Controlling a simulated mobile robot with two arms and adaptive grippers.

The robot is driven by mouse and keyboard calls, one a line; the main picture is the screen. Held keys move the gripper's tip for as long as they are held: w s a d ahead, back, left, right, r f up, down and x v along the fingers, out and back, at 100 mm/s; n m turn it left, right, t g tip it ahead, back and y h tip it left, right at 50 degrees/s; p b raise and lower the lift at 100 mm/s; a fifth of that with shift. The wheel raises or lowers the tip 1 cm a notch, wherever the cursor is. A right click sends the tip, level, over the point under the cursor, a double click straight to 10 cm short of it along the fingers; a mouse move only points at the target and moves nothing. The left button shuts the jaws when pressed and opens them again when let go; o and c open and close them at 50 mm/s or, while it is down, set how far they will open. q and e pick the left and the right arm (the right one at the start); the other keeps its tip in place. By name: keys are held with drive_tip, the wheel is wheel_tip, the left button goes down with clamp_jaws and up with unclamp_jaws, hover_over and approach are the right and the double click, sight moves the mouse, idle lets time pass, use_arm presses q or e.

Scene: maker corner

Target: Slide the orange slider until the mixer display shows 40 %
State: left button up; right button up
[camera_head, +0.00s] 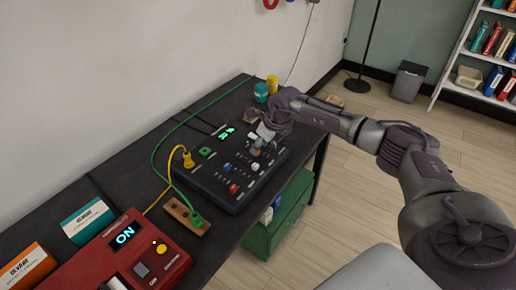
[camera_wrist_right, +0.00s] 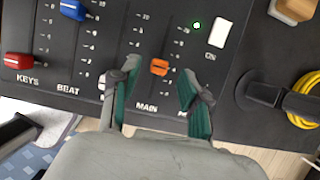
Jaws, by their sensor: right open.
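The black mixer (camera_head: 222,187) lies on the dark bench, with its lit green display (camera_head: 226,133) on the far side; I cannot read its figure surely. The orange slider (camera_wrist_right: 159,67) shows in the right wrist view, above the label MAIN. My right gripper (camera_wrist_right: 158,76) is open, with one green-padded finger on each side of the orange slider; I cannot tell whether either finger touches it. In the head view my right gripper (camera_head: 264,141) is over the mixer's right part and hides the orange slider. My left gripper is not in view.
Red (camera_wrist_right: 20,61) and blue (camera_wrist_right: 72,9) sliders stand to the left of the orange one, and a white switch (camera_wrist_right: 220,32) to its right. Yellow and green cables (camera_head: 155,150) run at the mixer's left. A red box (camera_head: 124,256) showing ON stands nearer.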

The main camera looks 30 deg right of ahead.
drive_tip(key=v, duration=0.9)
drive_tip(key=shift+s+r, duration=0.15)
drive_tip(key=shift+r, duration=0.15)
